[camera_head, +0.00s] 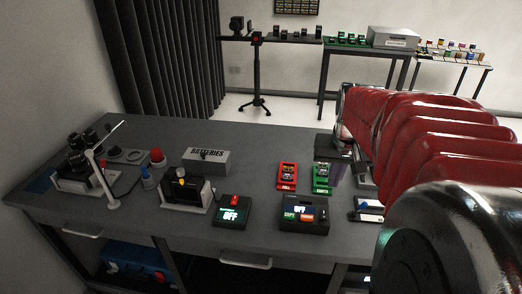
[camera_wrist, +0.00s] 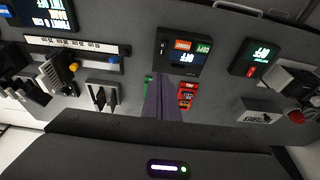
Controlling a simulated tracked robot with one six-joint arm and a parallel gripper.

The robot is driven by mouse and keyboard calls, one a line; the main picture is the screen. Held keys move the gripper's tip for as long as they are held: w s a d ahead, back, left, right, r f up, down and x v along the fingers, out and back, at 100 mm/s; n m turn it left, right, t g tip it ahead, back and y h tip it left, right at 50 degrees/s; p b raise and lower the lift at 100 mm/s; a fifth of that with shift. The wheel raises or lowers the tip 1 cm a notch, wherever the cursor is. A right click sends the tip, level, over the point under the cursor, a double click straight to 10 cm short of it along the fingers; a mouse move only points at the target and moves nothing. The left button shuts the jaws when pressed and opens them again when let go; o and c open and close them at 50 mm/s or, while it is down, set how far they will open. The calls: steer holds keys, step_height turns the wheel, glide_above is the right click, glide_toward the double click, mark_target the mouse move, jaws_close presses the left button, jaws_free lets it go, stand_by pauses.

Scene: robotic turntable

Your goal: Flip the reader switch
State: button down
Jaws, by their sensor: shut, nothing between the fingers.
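A small black box (camera_head: 232,211) with a lit OFF display and a red switch stands near the table's front edge; it also shows in the wrist view (camera_wrist: 256,57). To its right, a wider black box (camera_head: 303,216) has an OFF display and green and orange buttons; it shows too in the wrist view (camera_wrist: 181,57). I cannot read which is the reader. In the wrist view my gripper (camera_wrist: 161,78) partly hides the green holder.
A red holder (camera_head: 287,177) and a green holder (camera_head: 322,178) stand behind the wider box. A grey batteries box (camera_head: 206,161) and a black device with a yellow knob (camera_head: 186,191) are farther left. The grey table (camera_head: 255,148) is bare behind the batteries box.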

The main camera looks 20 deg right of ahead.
mark_target(324, 214)
steer(key=x, duration=0.9)
steer(key=s+x, duration=0.1)
steer(key=x, duration=0.3)
steer(key=shift+a+f, duration=0.35)
steer(key=shift+f, duration=0.05)
steer(key=shift+w, duration=0.1)
steer(key=shift+w+a, duration=0.1)
steer(key=shift+a, duration=0.05)
steer(key=shift+s, duration=0.25)
steer(key=shift+s+a, duration=0.3)
steer(key=shift+s, duration=0.25)
